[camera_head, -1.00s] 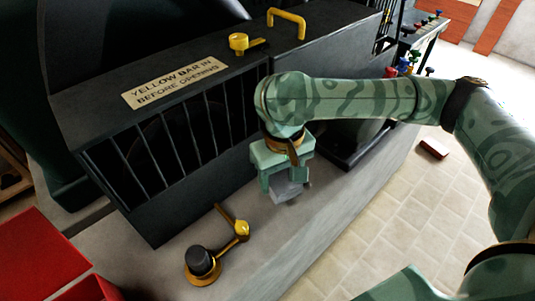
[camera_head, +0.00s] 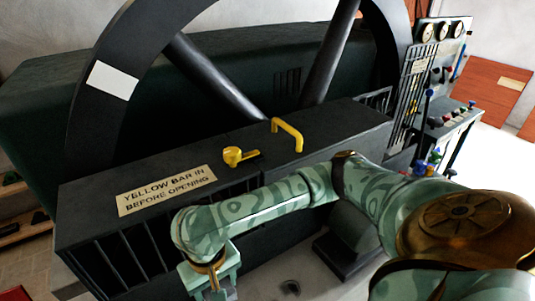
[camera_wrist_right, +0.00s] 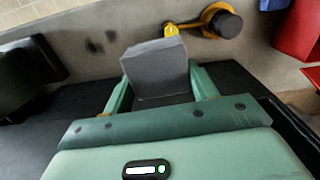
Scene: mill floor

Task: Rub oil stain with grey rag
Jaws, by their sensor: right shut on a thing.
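The grey rag (camera_wrist_right: 158,68) is a folded grey pad between the fingers of my right gripper (camera_wrist_right: 160,82) in the right wrist view. My right gripper (camera_head: 212,284) is at the bottom of the head view, in front of the dark guard; the rag is not clearly seen there. The oil stain (camera_wrist_right: 91,46) shows as small dark spots on the pale plinth, left of the rag in the wrist view. A dark spot (camera_head: 290,288), likely the same stain, lies right of the gripper in the head view. I cannot tell whether the rag touches the plinth. My left gripper is out of view.
A dark guard box (camera_head: 305,160) with a warning sign (camera_head: 168,190), yellow handle (camera_head: 288,135) and yellow latch (camera_head: 238,155) stands behind my arm. A red object (camera_wrist_right: 300,28) stands right.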

